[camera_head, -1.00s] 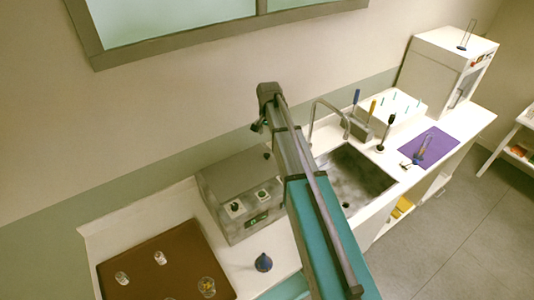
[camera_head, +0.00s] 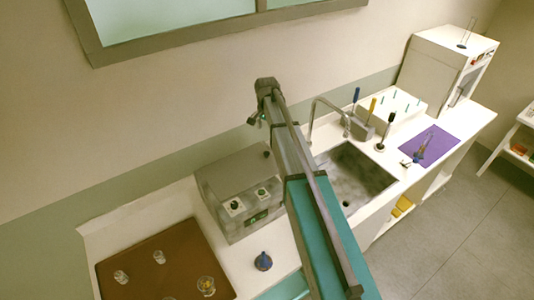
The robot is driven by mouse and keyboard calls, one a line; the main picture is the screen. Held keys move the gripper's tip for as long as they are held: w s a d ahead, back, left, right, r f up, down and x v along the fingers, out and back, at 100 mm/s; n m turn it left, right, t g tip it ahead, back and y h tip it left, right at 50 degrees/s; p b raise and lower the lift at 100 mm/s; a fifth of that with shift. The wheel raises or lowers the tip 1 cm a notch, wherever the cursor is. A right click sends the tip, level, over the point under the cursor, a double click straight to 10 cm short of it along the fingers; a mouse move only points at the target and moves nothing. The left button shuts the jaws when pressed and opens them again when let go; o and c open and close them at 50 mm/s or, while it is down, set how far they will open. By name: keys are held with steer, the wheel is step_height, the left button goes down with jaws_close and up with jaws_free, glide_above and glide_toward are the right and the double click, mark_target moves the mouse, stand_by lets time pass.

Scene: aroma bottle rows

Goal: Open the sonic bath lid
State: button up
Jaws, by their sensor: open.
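The sonic bath (camera_head: 233,207) is a grey metal box on the white counter, left of my arm, with two knobs and a green-lit display on its front. Its lid (camera_head: 236,168) is the flat top and looks closed. My arm crosses the middle of the view, rising past the right side of the bath. My gripper (camera_head: 258,119) hangs small at the arm's far end, above and behind the bath's back right corner. It is open and empty, apart from the lid. My arm hides part of the bath's right side.
A brown mat (camera_head: 165,268) with several small glass vessels lies left of the bath. A dark blue funnel-like object (camera_head: 263,261) stands in front of it. Right of my arm are a sink (camera_head: 350,178), a curved faucet (camera_head: 313,112) and a purple mat (camera_head: 432,145).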

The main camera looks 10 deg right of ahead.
mark_target(267, 153)
steer(key=shift+f+b, duration=6.25)
steer(key=shift+f, duration=0.2)
jaws_close()
